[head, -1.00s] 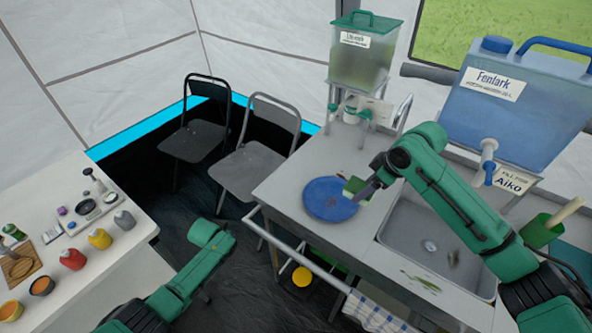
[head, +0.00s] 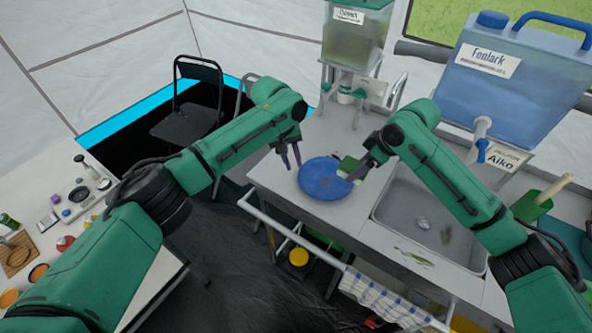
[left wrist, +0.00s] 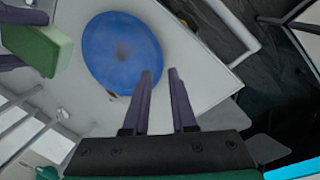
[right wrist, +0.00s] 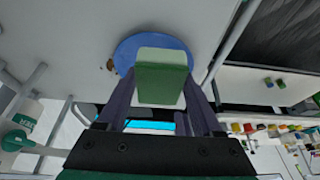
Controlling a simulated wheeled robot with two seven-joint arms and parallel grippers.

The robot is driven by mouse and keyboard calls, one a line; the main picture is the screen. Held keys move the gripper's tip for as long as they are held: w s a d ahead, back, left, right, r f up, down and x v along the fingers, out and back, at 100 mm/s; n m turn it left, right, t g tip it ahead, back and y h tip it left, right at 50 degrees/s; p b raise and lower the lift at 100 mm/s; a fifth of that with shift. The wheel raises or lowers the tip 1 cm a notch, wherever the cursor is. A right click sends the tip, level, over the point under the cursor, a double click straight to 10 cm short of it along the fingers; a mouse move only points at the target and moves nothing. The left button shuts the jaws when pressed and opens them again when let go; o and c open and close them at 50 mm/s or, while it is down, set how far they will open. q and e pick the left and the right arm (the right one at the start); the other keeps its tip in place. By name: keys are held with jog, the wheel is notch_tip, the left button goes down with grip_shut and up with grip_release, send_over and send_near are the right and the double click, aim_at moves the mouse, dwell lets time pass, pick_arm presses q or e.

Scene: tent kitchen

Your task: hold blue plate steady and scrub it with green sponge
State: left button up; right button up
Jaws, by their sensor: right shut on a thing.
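The blue plate (head: 318,180) lies flat on the counter left of the sink, and also shows in the left wrist view (left wrist: 115,35). My right gripper (head: 358,171) is shut on the green sponge (head: 347,165), with its pale underside showing in the right wrist view (right wrist: 160,95). The sponge is over the plate's right side; I cannot tell whether it touches. My left gripper (head: 290,163) is open and empty at the plate's left edge.
The metal sink (head: 430,218) is right of the plate. A blue water container (head: 515,85) and a green-lidded dispenser (head: 352,45) stand behind. A rail (head: 300,235) runs along the counter front with a checked towel (head: 385,300). A black chair (head: 185,115) stands at back left.

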aim_at(300, 183)
pick_arm(q)
jog(key=x, duration=0.8)
jog(key=shift+f, duration=0.25)
grip_shut()
dwell(0.9)
